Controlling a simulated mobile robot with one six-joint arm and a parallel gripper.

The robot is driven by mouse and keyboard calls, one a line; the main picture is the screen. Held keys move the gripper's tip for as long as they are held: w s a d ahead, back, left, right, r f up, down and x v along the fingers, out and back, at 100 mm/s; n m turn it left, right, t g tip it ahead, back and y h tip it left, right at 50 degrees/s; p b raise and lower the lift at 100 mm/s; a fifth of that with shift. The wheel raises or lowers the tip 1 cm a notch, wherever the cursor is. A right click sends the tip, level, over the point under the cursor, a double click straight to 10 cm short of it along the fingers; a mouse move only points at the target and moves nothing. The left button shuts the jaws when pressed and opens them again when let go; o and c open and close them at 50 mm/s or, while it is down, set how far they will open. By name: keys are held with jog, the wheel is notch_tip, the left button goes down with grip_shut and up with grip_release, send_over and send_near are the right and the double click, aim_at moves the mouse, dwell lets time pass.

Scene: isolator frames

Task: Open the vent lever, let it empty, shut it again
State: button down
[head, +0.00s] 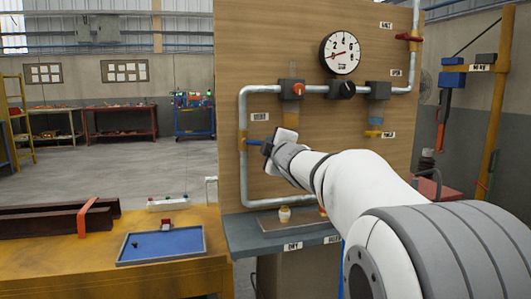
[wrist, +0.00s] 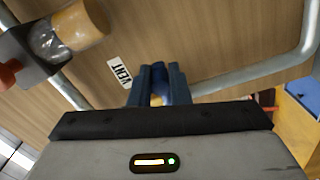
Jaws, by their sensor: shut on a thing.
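The vent lever (head: 254,142) shows in the head view as a short blue bar at the left vertical pipe, beside a yellow band. It sticks out sideways from the pipe towards my gripper (head: 267,145). In the wrist view my gripper (wrist: 158,88) is shut on the lever, with a bit of blue (wrist: 160,72) between the dark fingers. The fingers hide most of the lever. The VENT label (wrist: 120,72) is just left of the fingers, and it also shows above the gripper in the head view (head: 260,117). The gauge (head: 340,53) needle points to the lower left, at the low end.
A wooden panel (head: 300,175) carries the grey pipe loop, an orange-knob valve (head: 298,88) and a black knob (head: 343,89). A grey shelf (head: 245,232) with small pots juts out below. A blue tray (head: 161,245) lies on the yellow bench at left.

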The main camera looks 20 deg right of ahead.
jog(key=shift+r+n, duration=0.65)
jog(key=shift+n, duration=0.05)
jog(key=c, duration=1.4)
grip_release()
jog(key=shift+f, duration=0.1)
jog(key=shift+o, duration=0.2)
jog(key=s+p, duration=0.1)
jog(key=s, duration=0.6)
jog(key=shift+s, duration=0.4)
